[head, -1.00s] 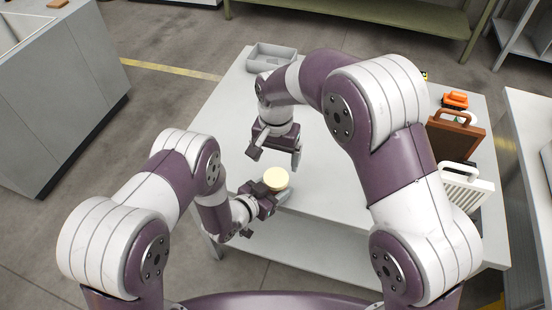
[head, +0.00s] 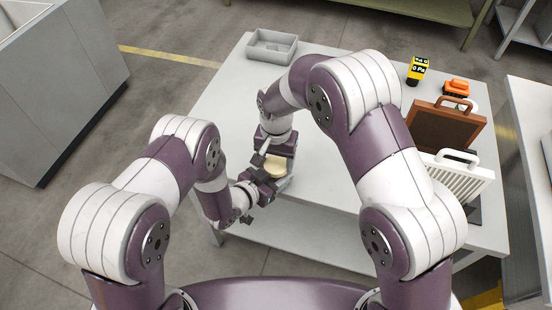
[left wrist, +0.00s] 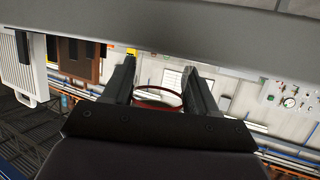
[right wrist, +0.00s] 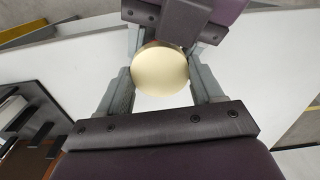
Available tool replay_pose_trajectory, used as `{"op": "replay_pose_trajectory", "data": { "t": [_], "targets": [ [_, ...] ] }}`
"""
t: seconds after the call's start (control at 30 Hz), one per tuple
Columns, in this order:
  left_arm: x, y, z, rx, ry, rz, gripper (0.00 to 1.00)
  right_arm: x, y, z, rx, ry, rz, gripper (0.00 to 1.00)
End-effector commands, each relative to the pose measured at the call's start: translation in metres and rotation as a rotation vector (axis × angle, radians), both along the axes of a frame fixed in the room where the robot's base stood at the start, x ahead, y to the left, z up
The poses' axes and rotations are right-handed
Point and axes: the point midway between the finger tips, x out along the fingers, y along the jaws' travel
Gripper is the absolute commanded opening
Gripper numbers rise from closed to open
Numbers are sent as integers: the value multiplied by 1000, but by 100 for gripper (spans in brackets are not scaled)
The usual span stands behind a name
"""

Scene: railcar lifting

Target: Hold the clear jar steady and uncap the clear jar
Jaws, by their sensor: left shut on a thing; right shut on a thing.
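The clear jar (left wrist: 158,97) shows in the left wrist view between the fingers of my left gripper (left wrist: 160,82), with a thin red ring at its rim. My left gripper is shut on the jar near the table's front edge. The jar's round cream cap (right wrist: 160,70) shows in the right wrist view between the fingers of my right gripper (right wrist: 164,62), which is shut on it from above. In the head view the cap (head: 275,168) is partly covered by my right gripper, and the jar body is mostly hidden. I cannot tell whether the cap has turned.
A grey open tray (head: 272,47) sits at the table's back left. A yellow-and-black device (head: 417,70), an orange item (head: 455,88), a brown case (head: 442,130) and a white ribbed rack (head: 455,176) stand along the right side. The table (head: 225,120) is clear at left.

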Motion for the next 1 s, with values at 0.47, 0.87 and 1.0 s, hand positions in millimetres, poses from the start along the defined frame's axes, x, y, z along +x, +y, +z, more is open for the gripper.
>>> {"op": "replay_pose_trajectory", "data": {
  "t": [0.47, 0.87, 1.0],
  "targets": [
    [0, 0, 0, 0, 0, 0, 0, 0, 0, 0, 0, -1, 248, 82],
    [0, 0, 0, 0, 0, 0, 0, 1, 1, 17, 2, -4, 247, 92],
    [0, 0, 0, 0, 0, 0, 0, 0, 0, 39, 2, -2, 247, 92]
  ]
}}
